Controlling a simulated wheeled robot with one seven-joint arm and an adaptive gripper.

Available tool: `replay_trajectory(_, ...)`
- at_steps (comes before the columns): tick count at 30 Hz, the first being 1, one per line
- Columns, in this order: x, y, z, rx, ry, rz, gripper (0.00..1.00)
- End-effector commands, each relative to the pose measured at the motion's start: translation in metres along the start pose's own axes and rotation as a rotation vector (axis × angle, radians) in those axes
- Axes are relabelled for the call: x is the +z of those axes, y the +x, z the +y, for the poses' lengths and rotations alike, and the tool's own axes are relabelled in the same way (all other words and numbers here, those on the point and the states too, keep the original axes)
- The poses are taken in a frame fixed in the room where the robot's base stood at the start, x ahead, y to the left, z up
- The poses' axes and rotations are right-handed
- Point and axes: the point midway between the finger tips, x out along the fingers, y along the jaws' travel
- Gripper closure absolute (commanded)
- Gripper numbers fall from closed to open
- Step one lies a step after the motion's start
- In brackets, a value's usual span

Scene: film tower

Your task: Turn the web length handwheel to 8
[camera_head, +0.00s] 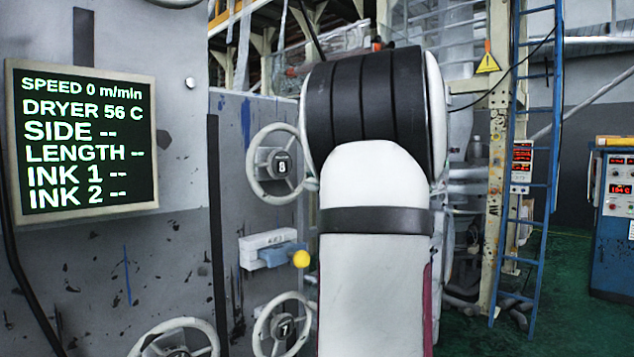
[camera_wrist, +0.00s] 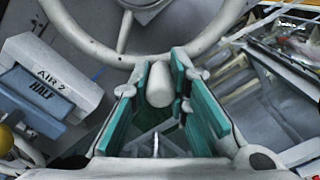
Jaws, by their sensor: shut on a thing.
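An upper handwheel (camera_head: 272,165) with a pale rim and a dark hub reading 8 is on the grey panel in the head view. Any name on its hub is too small to read. In the wrist view its rim (camera_wrist: 95,48) curves across the top. My gripper (camera_wrist: 160,76) is at the rim's lower part, with its green-padded fingers on both sides of the wheel's pale rounded handle (camera_wrist: 159,88), shut on it. In the head view my arm hides the gripper and the wheel's right edge. A display (camera_head: 82,140) reads LENGTH -- and SPEED 0 m/min.
A lower handwheel (camera_head: 283,327) reads 7, and another wheel (camera_head: 176,342) is partly cut off at the bottom. Between the upper and lower wheels sits a box marked AIR 2 (camera_wrist: 52,76), its blue lever (camera_wrist: 36,100) marked HALF. A blue ladder (camera_head: 533,170) stands right.

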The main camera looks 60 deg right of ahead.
Motion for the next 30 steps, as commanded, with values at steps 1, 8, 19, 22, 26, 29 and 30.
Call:
replay_trajectory(1, -0.004, -0.001, 0.001, 0.001, 0.001, 0.008, 1.00)
replay_trajectory(8, -0.004, -0.001, 0.001, 0.001, 0.000, 0.009, 0.74)
replay_trajectory(19, -0.001, -0.001, 0.000, 0.000, -0.001, 0.003, 0.63)
replay_trajectory(22, -0.001, -0.007, 0.000, 0.000, -0.001, 0.003, 0.63)
replay_trajectory(26, -0.001, -0.026, 0.000, -0.001, -0.002, 0.004, 0.63)
replay_trajectory(29, -0.002, -0.047, -0.001, -0.003, -0.001, 0.005, 0.63)
replay_trajectory(30, -0.002, -0.055, 0.000, -0.002, -0.001, 0.005, 0.63)
